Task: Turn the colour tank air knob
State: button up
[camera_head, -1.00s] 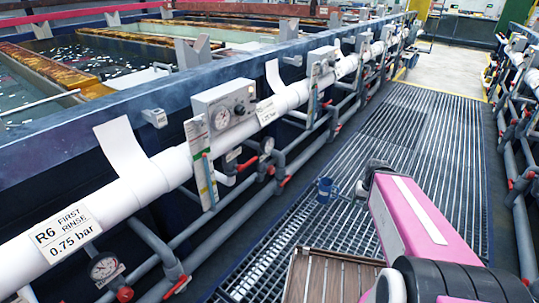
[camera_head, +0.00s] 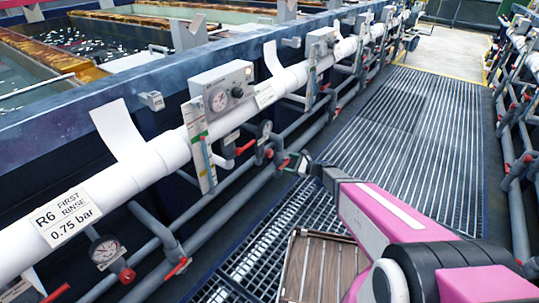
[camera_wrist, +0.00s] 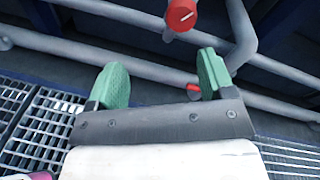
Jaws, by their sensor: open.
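In the wrist view a round red knob (camera_wrist: 181,15) with a pale pointer line sits at the top edge, beyond my fingertips and a little right of the middle between them. My gripper (camera_wrist: 162,78) is open and empty, its green fingers well apart and clear of the knob. In the head view my gripper (camera_head: 302,162) is low beside the pipes, right of a small red knob (camera_head: 269,153) under a round gauge (camera_head: 265,128). These look like the same knob, but I cannot be sure. No readable label names the colour tank.
Grey pipes (camera_wrist: 100,63) run close past my fingers, with a small red handle (camera_wrist: 193,90) near the right one. A first rinse label (camera_head: 66,217) marks the near station. A grey gauge box (camera_head: 222,88) sits above on the white pipe.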

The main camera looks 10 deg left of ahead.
aim_at(271, 154)
jog(key=w+a+m+t, duration=0.1)
jog(key=w+a, duration=0.1)
jog(key=a, duration=0.2)
jog(key=w+a+f+m, duration=0.1)
jog(key=w+a, duration=0.1)
jog(key=a, duration=0.2)
jog(key=w+a+m+t+y, duration=0.1)
jog(key=w+a+m, duration=0.1)
jog(key=w+a, duration=0.1)
jog(key=shift+a+f+t, duration=0.25)
jog(key=shift+a+t, duration=0.05)
jog(key=shift+a, duration=0.25)
jog(key=c, duration=0.9)
